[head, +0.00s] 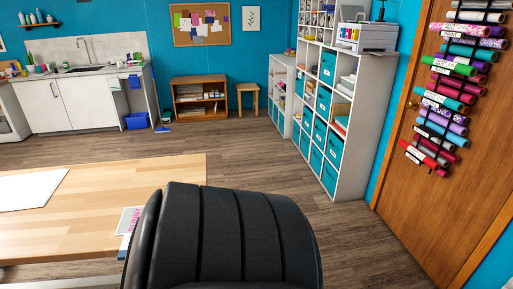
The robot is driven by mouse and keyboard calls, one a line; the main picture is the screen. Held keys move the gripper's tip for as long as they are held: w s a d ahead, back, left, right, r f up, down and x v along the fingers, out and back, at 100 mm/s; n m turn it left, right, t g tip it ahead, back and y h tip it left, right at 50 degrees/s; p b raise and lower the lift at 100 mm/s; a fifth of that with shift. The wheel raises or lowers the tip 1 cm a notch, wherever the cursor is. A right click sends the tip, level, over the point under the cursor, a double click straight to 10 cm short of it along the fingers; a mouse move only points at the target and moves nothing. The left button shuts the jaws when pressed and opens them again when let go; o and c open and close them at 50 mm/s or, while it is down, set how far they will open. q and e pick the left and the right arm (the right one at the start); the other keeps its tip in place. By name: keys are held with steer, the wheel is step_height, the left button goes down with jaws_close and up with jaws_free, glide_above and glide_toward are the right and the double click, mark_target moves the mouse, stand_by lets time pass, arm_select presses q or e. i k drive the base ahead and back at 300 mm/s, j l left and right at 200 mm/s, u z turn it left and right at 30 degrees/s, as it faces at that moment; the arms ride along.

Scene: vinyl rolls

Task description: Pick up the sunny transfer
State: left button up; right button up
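I cannot make out a thing that is plainly the sunny transfer. A small sheet with pink print (129,219) lies at the right edge of the wooden table (120,180), partly hidden by the chair; its print is too small to read. Several vinyl rolls (446,108) in pink, teal, purple, green and red hang in a rack on the wooden door at the right. Neither of my grippers is in view.
A black chair (225,230) blocks the near middle. A white sheet (30,189) lies on the table. White shelves (352,145) with teal bins stand along the right wall. A sink counter (75,100) is at the back left. The wood floor (240,150) between is clear.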

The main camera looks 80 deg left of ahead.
mark_target(129, 216)
steer(key=k+u, duration=0.2)
steer(key=u, duration=0.15)
steer(key=k+j+u, duration=0.1)
steer(key=u, duration=1.95)
